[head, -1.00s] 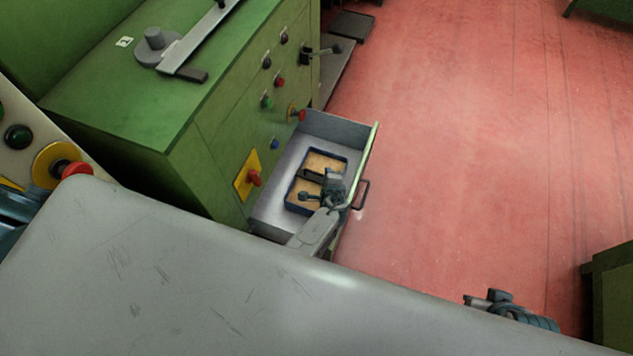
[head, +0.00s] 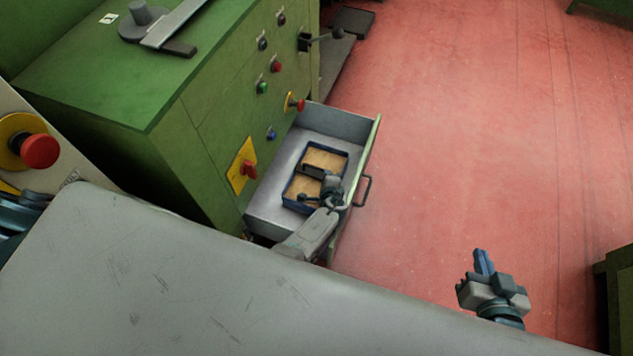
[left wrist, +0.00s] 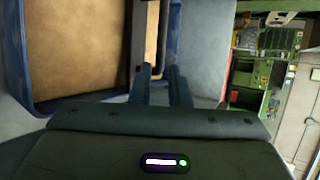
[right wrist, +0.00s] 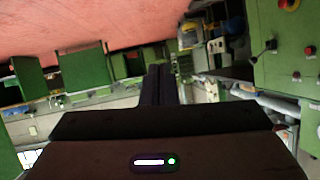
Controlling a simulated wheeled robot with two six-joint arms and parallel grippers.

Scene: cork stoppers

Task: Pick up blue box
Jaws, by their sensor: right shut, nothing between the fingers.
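The blue box (head: 292,204) lies in the open drawer, with two tan cork-coloured areas and a dark bar across its middle. In the left wrist view the box (left wrist: 118,98) is large and close on the left. My left gripper (left wrist: 162,70) has its fingers apart, with the tips close to a blue side of the box; I cannot tell whether they touch it. My right gripper (head: 481,255) is shut and empty over the red floor, far right of the drawer. It also shows in the right wrist view (right wrist: 158,68).
The grey drawer (head: 268,212) sticks out of a green cabinet (head: 175,135) with knobs and buttons. A scratched grey surface (head: 200,290) fills the foreground. The red floor (head: 460,130) is clear.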

